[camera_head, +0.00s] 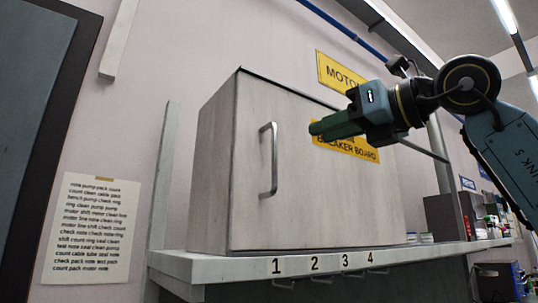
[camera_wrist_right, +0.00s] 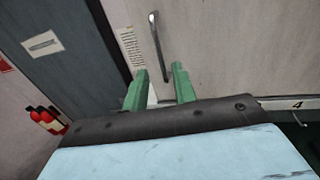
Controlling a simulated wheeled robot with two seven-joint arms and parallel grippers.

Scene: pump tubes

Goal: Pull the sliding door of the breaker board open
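The breaker board is a pale grey box standing on a shelf, and its front door (camera_head: 330,205) looks closed. A vertical metal bar handle (camera_head: 268,160) is on the door's left side; it also shows in the right wrist view (camera_wrist_right: 158,48). My right gripper (camera_head: 314,129) is in front of the door, right of the handle in the head view. Its green fingers (camera_wrist_right: 160,69) stand apart and empty in the wrist view, with the handle beyond them and not touched. A yellow label (camera_head: 362,149) is partly hidden behind the gripper. My left gripper is not in view.
The shelf edge (camera_head: 225,268) below carries numbers and several small hooks. A paper list (camera_head: 92,228) hangs on the wall at left, near a dark door (camera_head: 30,110). Small containers (camera_head: 490,228) stand at the far right. Red extinguishers (camera_wrist_right: 45,120) show in the wrist view.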

